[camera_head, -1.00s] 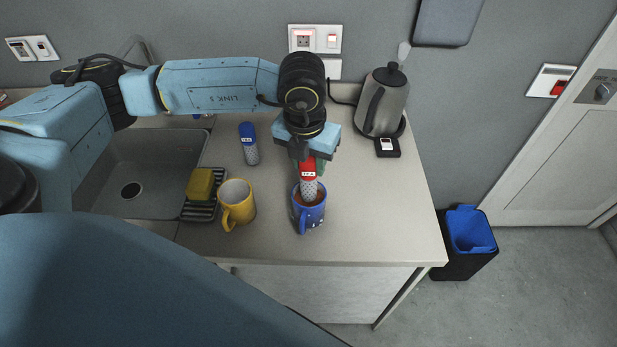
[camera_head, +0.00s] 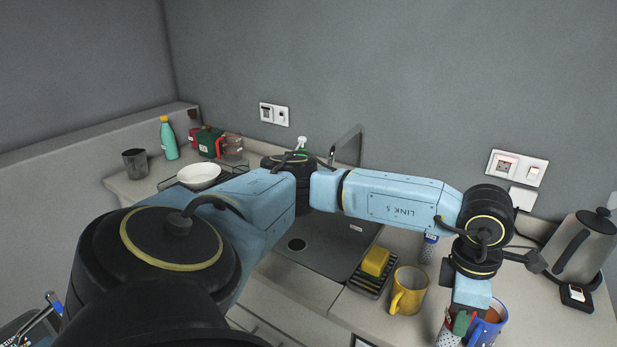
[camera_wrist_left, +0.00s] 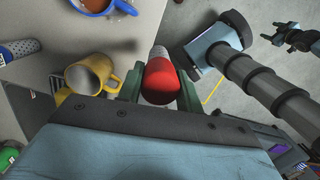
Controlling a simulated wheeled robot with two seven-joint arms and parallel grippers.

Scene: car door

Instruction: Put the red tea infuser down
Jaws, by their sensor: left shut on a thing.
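My left gripper (camera_head: 461,316) is shut on the red tea infuser, whose speckled lower part (camera_head: 447,340) shows at the bottom of the head view. In the left wrist view the infuser's red body (camera_wrist_left: 160,80) sits between the green fingers. The infuser is out of the blue mug (camera_head: 488,328), in front of and left of it. The mug holds brown liquid and is partly hidden by the gripper. It also shows in the left wrist view (camera_wrist_left: 95,8). My right gripper (camera_wrist_left: 296,36) shows small at the upper right there; its jaw opening is unclear.
A yellow mug (camera_head: 408,290) stands left of the held infuser. A blue infuser (camera_head: 428,250) stands behind. A yellow sponge (camera_head: 375,261) sits on a rack beside the sink (camera_head: 312,255). A kettle (camera_head: 580,245) stands at the right. The counter's front edge is close to the infuser.

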